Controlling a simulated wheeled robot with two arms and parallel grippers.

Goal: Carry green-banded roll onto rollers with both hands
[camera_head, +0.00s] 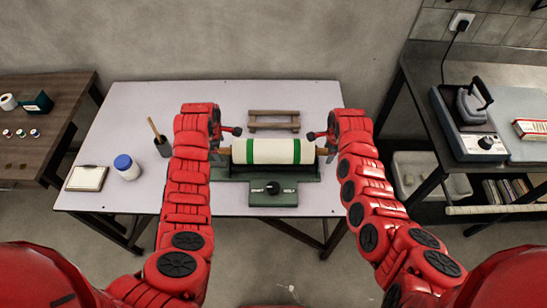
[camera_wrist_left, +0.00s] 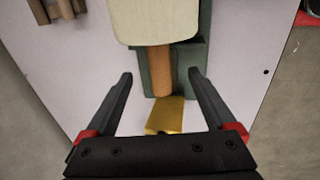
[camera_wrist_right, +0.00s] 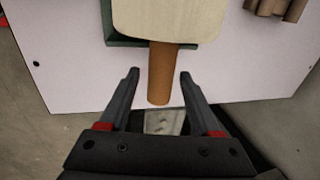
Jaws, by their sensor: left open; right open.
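The green-banded roll (camera_head: 270,151) is cream-white with a green band near each end. It lies level on the green roller machine (camera_head: 232,195), whose rollers are mostly hidden under it. A brown core sticks out of each end; it shows in the left wrist view (camera_wrist_left: 161,70) and the right wrist view (camera_wrist_right: 161,72). My left gripper (camera_wrist_left: 161,76) is open, its fingers on either side of the left core end with gaps. My right gripper (camera_wrist_right: 158,74) is open around the right core end, also with gaps. Both arms reach in beside the roll.
A wooden rack (camera_head: 274,121) stands empty behind the roll on the pale table (camera_head: 230,95). A dark bench (camera_head: 425,85) with equipment stands at the right.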

